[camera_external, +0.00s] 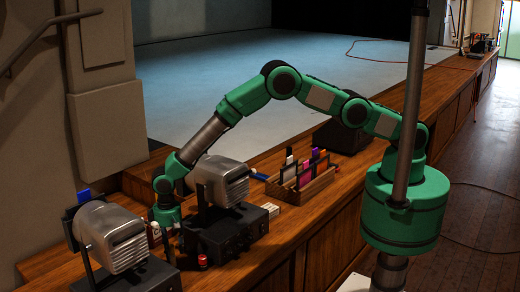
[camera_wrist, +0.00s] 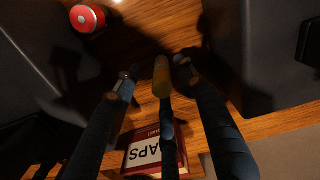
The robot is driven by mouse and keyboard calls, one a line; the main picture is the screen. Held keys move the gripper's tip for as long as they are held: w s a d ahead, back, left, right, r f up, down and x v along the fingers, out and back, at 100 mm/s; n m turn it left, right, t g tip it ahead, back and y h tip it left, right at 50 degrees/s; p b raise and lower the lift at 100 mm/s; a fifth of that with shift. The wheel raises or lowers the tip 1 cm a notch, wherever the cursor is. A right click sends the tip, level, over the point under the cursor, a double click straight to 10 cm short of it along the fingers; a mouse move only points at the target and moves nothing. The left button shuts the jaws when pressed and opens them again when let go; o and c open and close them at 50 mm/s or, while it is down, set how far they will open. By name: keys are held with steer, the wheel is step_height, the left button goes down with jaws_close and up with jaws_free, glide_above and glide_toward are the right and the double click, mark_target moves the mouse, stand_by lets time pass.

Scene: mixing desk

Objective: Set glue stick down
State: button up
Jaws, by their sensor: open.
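In the wrist view my gripper (camera_wrist: 155,74) is open, with its dark fingers spread to either side. In the external view my gripper (camera_external: 168,218) is low over the wooden desk (camera_external: 235,278), between two silver machines. Its fingers and the glue stick are mostly hidden there.
One silver machine (camera_external: 222,180) on a dark box stands right of my gripper, another (camera_external: 112,238) to its left. A red round object (camera_wrist: 87,18) and a red-and-white box with lettering (camera_wrist: 150,152) are close by. A wooden organiser (camera_external: 300,190) holds several colourful items farther right.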

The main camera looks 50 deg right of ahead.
mark_target(173, 259)
steer(key=shift+f, duration=0.1)
steer(key=shift+f, duration=2.55)
jaws_close()
